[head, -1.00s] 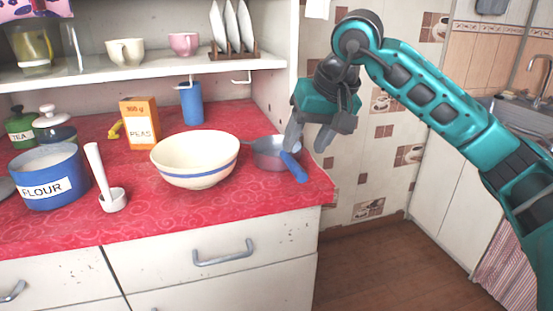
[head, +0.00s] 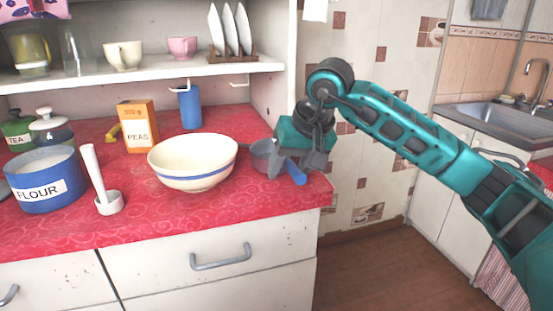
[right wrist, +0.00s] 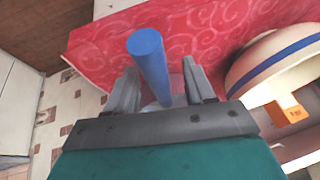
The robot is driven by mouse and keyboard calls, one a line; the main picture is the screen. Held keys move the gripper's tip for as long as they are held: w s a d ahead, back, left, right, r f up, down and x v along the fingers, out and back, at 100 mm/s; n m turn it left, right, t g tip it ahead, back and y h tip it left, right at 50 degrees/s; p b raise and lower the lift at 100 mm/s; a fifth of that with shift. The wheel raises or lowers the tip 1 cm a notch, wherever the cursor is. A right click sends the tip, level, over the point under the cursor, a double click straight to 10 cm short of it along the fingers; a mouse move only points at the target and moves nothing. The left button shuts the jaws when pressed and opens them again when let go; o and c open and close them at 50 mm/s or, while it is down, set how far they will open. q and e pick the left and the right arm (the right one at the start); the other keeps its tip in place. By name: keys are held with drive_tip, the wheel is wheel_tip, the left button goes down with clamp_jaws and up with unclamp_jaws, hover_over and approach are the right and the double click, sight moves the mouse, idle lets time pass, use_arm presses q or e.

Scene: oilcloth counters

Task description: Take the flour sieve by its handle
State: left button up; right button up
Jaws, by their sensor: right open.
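The flour sieve (head: 261,158) has a grey bowl and a blue handle (head: 295,172). It lies on the red counter at the right end, its handle pointing toward the front edge. My right gripper (head: 293,167) is open, its fingers on either side of the handle. In the right wrist view the blue handle (right wrist: 149,60) stands between the two open fingers of the gripper (right wrist: 160,82), with gaps on both sides. The gripper and the mixing bowl hide part of the sieve. My left gripper is not in view.
A cream mixing bowl (head: 193,163) with a blue stripe stands close to the left of the sieve. A pestle and mortar (head: 108,203), a blue flour pot (head: 43,178) and a peas box (head: 138,126) stand farther left. The counter (head: 255,205) ends just right of the sieve.

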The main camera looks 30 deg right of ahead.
drive_tip(key=shift+f, duration=0.25)
idle(0.4)
clamp_jaws()
idle(0.4)
